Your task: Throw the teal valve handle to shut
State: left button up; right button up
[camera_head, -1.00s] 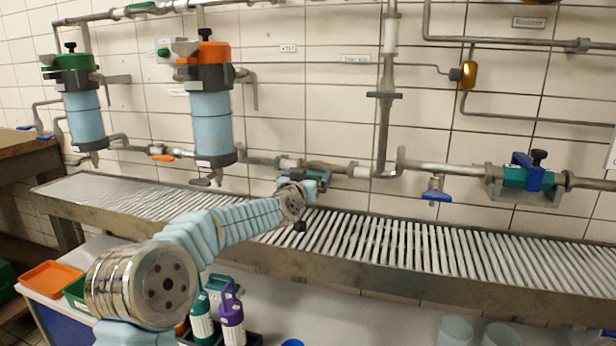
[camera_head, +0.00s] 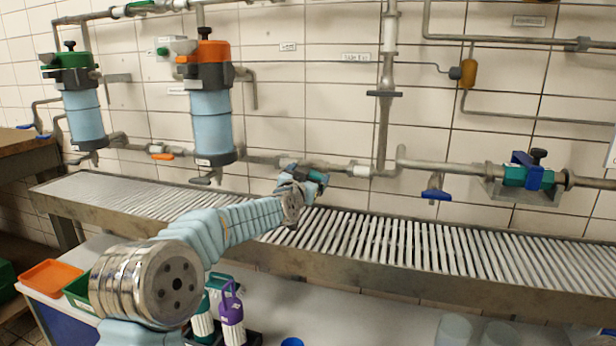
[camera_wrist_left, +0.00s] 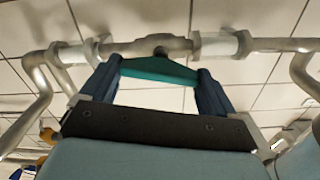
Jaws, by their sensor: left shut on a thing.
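The teal valve handle (camera_wrist_left: 160,70) shows in the left wrist view as a short bar just in front of the pipe, lying nearly along it with a slight tilt. My left gripper (camera_wrist_left: 157,73) has one dark blue finger at each end of the bar and is shut on it. The handle is hard to tell from the fingers there. My right gripper is not in view.
The slatted rack (camera_head: 440,285) runs below the pipe. A blue valve lever (camera_head: 436,194) hangs to the right, with a teal and blue valve unit (camera_head: 528,177) farther right. Two blue canisters, one with an orange top (camera_head: 212,105), stand left. Bottles (camera_head: 231,318) stand below.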

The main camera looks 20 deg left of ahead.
pick_arm(q)
jog(key=m+b, duration=0.2)
jog(key=m, duration=0.3)
jog(key=m+b, duration=0.3)
jog(key=m, duration=0.2)
jog(key=m+b, duration=0.2)
jog(key=m, duration=0.3)
jog(key=shift+d+f+b, duration=0.1)
jog(key=shift+f+b, duration=0.2)
jog(key=shift+b, duration=0.05)
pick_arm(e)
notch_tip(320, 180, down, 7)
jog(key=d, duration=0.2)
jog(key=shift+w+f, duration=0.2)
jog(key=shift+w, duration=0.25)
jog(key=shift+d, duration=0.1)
pick_arm(q)
jog(key=shift+m, duration=0.3)
jog(key=o, duration=0.8)
jog(key=shift+r, duration=0.1)
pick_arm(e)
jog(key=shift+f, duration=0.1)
